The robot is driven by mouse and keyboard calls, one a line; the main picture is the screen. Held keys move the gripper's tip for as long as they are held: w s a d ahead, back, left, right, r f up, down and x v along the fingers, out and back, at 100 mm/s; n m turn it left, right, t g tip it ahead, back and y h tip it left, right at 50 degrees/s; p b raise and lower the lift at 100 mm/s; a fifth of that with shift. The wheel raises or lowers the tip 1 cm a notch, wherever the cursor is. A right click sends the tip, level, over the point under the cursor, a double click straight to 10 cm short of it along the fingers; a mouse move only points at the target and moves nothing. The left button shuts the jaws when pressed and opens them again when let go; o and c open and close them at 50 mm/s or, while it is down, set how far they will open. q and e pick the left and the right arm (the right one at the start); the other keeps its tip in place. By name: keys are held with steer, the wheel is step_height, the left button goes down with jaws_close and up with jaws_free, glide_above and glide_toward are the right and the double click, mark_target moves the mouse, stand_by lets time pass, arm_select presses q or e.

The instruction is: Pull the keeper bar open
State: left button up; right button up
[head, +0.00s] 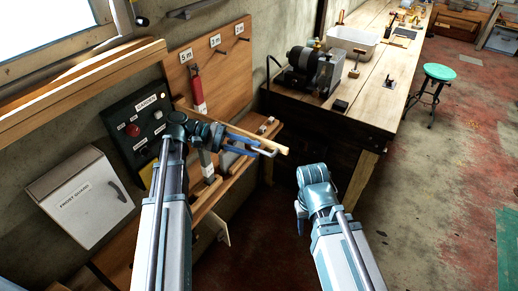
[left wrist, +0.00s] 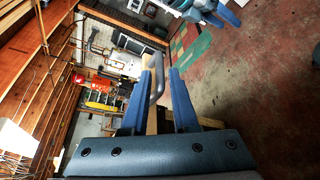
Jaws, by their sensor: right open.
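A pale wooden bar (head: 248,137), which looks like the keeper bar, slants out from the wall side above the bench. My left gripper (head: 266,148) has its blue fingers at the bar's outer end. My right gripper (left wrist: 216,14) is open and empty, at the top of the left wrist view. In the head view its fingers are mostly hidden behind its wrist.
A dark control panel (head: 139,130) and a white box (head: 82,196) are on the wall at left. A red-handled tool (head: 197,92) hangs on a peg board (head: 226,75). A long workbench (head: 370,75) with a motor stands ahead. The floor at right is clear around a green stool (head: 439,72).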

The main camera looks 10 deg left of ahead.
arm_select(q)
steer(key=shift+p+v, duration=0.3)
steer(key=shift+v, duration=1.7)
